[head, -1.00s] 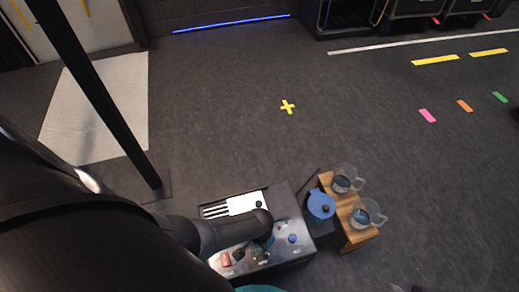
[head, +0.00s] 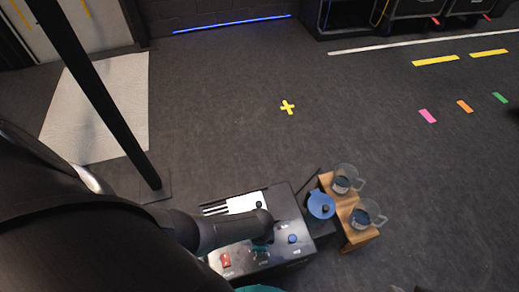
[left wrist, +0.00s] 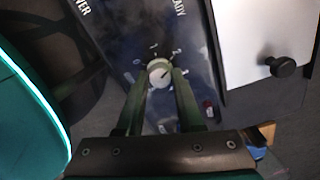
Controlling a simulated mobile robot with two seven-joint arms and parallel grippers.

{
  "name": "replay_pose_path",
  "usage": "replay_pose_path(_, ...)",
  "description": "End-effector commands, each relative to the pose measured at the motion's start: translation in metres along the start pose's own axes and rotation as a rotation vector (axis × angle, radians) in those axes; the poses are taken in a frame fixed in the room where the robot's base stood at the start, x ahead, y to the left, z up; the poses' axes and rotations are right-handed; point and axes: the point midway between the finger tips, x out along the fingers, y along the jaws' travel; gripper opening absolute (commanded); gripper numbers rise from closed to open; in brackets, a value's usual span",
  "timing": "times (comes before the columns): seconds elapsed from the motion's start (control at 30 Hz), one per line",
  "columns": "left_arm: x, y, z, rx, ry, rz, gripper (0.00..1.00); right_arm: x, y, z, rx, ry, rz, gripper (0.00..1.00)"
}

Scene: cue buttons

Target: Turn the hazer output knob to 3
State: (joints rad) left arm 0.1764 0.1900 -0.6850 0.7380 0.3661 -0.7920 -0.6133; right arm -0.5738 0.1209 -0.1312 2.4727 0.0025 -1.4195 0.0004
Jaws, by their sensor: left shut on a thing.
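The hazer (head: 284,212) is a dark box at the lower middle of the head view, partly covered by my left arm. Its output knob (left wrist: 160,70) is a small pale round knob in the left wrist view, with white marks and numbers around it on the dark panel (left wrist: 143,25). The pointer is too small to read. My left gripper (left wrist: 159,80) has its two green fingers closed on opposite sides of the knob. In the head view this gripper (head: 262,249) is dark and hard to make out. My right gripper is not in view.
A red switch (head: 226,260) and a blue button (head: 292,239) sit on the hazer panel. To the right stand a blue-lidded container (head: 321,205) and a wooden stand (head: 358,239) with two clear jugs (head: 343,178) (head: 364,214). The floor beyond is open.

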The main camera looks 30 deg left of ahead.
Motion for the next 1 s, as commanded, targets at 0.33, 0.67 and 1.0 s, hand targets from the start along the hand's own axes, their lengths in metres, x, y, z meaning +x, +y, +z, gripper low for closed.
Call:
replay_pose_path(0.33,0.000,-0.001,-0.001,0.330,0.003,-0.002,0.00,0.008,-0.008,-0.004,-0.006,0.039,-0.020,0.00)
replay_pose_path(0.67,0.000,-0.001,-0.002,0.632,0.003,-0.003,0.00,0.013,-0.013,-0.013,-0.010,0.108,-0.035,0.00)
replay_pose_path(1.0,0.000,0.000,-0.002,0.854,0.003,-0.002,0.00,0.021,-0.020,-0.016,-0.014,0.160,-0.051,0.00)
